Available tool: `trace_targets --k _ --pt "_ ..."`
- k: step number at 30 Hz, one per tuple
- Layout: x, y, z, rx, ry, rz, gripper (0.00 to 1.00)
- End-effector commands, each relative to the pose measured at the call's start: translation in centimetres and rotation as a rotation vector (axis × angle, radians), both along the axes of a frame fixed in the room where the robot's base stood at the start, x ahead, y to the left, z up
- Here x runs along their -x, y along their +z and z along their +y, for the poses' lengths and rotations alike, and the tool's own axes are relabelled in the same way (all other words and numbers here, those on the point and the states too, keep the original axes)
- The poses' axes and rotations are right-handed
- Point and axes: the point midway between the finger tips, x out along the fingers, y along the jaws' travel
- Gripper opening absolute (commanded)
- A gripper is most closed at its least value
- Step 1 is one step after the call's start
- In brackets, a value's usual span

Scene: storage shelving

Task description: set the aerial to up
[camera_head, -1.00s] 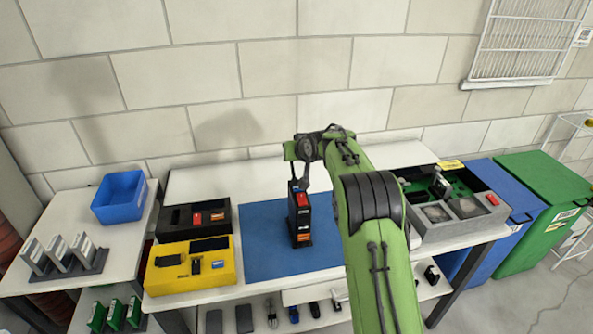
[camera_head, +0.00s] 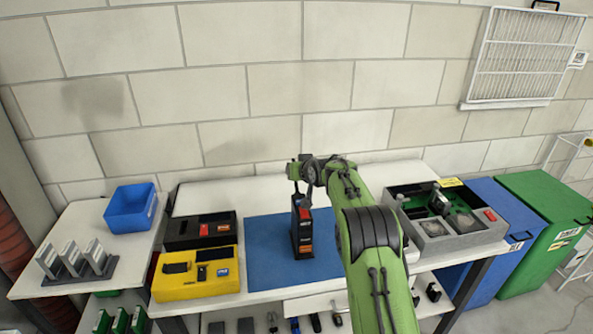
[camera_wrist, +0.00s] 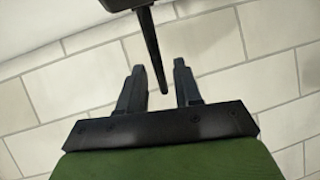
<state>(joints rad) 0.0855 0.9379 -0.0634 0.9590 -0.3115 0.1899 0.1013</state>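A black handheld device (camera_head: 302,235) with red and orange patches stands upright on the blue mat (camera_head: 268,265). My gripper (camera_head: 299,187) is just above its top in the head view; the fingers are small there. In the wrist view my gripper (camera_wrist: 160,84) is open, with its two dark fingers apart. A thin black rod, seemingly the aerial (camera_wrist: 149,45), runs from a dark body at the top edge down between the fingertips. Gaps show on both sides of the rod. I cannot tell the aerial's exact angle on the device.
A yellow case (camera_head: 195,287) and a black case (camera_head: 176,240) stand left of the mat. A grey case (camera_head: 452,240) with green lining stands to the right. A blue bin (camera_head: 131,210) sits on the left table. Blue and green lidded bins stand at the far right.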

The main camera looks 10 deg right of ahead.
Motion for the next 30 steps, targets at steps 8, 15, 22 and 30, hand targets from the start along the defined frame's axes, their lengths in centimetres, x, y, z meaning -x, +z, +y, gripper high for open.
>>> trace_targets --k 8,15,22,30 --pt "0.0 0.2 0.0 0.0 0.0 -0.004 0.37" --pt "2.4 1.7 -0.6 0.001 -0.002 -0.004 0.37" --pt "7.5 4.7 -1.6 -0.001 -0.003 -0.006 0.37" --pt "12.6 7.5 -2.6 0.001 -0.002 -0.004 0.37"
